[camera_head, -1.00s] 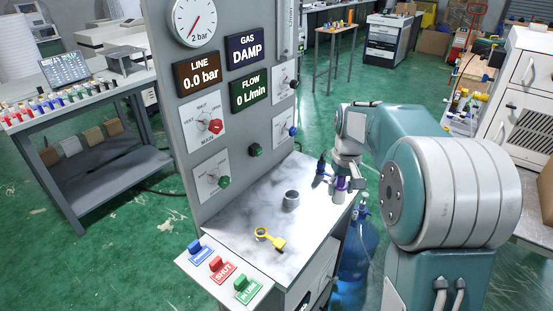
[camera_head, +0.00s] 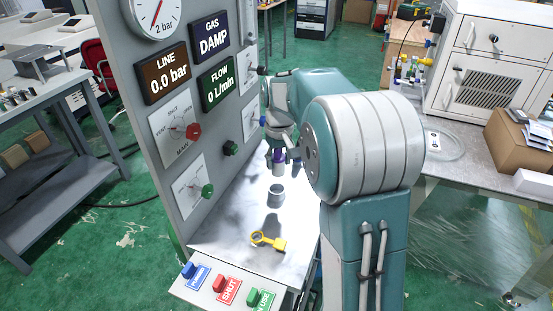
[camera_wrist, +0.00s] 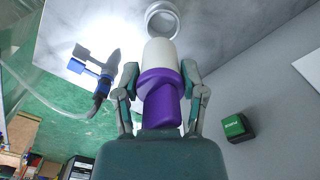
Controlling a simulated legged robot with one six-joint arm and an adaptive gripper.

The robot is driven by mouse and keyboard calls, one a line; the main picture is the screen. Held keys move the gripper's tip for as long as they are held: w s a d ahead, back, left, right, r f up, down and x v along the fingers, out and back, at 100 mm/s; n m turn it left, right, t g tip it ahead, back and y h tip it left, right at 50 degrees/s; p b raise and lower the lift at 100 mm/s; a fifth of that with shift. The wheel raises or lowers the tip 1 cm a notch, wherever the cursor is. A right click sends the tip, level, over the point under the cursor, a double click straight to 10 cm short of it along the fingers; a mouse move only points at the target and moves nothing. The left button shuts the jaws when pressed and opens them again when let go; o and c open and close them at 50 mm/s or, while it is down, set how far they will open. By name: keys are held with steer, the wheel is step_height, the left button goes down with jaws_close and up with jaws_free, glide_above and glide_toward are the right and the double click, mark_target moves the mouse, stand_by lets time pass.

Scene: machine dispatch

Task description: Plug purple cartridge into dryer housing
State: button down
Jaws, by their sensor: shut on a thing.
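The purple cartridge (camera_wrist: 161,98) has a purple body with a collar and a white end, and it is between my gripper's fingers (camera_wrist: 160,88) in the wrist view. My gripper (camera_head: 280,158) is shut on it and holds it above the bench top in the head view. The grey cylindrical dryer housing (camera_head: 276,196) stands on the white marbled bench just below the cartridge. Its open round rim (camera_wrist: 162,20) shows beyond the white end in the wrist view. The cartridge appears apart from the housing.
A yellow ring-ended tool (camera_head: 268,241) lies on the bench in front of the housing. A blue clip-like fitting with a hose (camera_wrist: 95,72) is beside the cartridge. The upright panel (camera_head: 160,110) with knobs and displays borders the bench on the left.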

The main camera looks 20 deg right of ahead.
mark_target(277, 175)
steer(key=shift+a+f, duration=0.2)
steer(key=shift+f, duration=0.35)
steer(key=shift+a+f, duration=0.2)
steer(key=shift+f, duration=0.35)
steer(key=shift+d+f, duration=0.25)
steer(key=shift+f, duration=0.95)
steer(key=shift+a, duration=0.1)
steer(key=shift+s, duration=0.1)
steer(key=shift+f, duration=1.9)
steer(key=shift+c, duration=0.4)
jaws_free()
